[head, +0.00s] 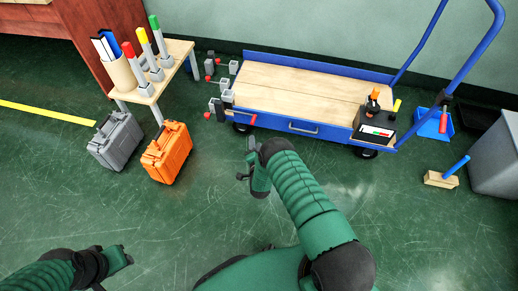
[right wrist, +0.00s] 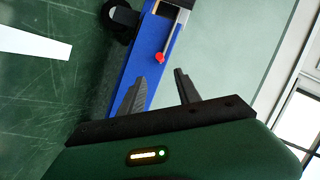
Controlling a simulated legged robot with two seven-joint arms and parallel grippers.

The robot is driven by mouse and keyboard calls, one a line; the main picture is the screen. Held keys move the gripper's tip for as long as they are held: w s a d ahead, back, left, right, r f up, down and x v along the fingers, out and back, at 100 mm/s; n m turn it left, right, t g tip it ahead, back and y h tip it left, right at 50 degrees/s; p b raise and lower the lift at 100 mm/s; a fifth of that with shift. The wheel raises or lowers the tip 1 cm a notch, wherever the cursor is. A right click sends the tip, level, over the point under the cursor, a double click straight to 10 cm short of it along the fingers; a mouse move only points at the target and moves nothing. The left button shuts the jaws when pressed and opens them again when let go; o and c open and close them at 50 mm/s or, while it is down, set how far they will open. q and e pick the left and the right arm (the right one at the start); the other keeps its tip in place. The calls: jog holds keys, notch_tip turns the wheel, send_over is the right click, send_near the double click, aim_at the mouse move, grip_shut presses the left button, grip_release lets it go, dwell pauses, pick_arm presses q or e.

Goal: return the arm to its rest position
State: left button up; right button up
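My right gripper (head: 247,160) is in front of the blue cart in the head view, above the green floor. In the right wrist view, its two dark fingers (right wrist: 160,92) stand apart with nothing between them. My left gripper (head: 122,256) is at the lower left of the head view, above bare floor. It looks empty, with its fingers apart, though it is small in view. Neither gripper touches anything that I can see.
A blue cart (head: 286,125) with a wooden deck stands ahead, bearing a dark box (head: 374,130). A grey case (head: 117,141) and an orange case (head: 167,152) stand at left by a small table (head: 179,50). A grey bin (head: 495,155) is at right. The middle floor is clear.

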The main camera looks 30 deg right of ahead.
pick_arm(q)
jog(key=shift+s+a+f, duration=0.1)
jog(key=shift+s+a, duration=0.1)
jog(key=shift+s, duration=0.05)
jog(key=shift+d, duration=0.15)
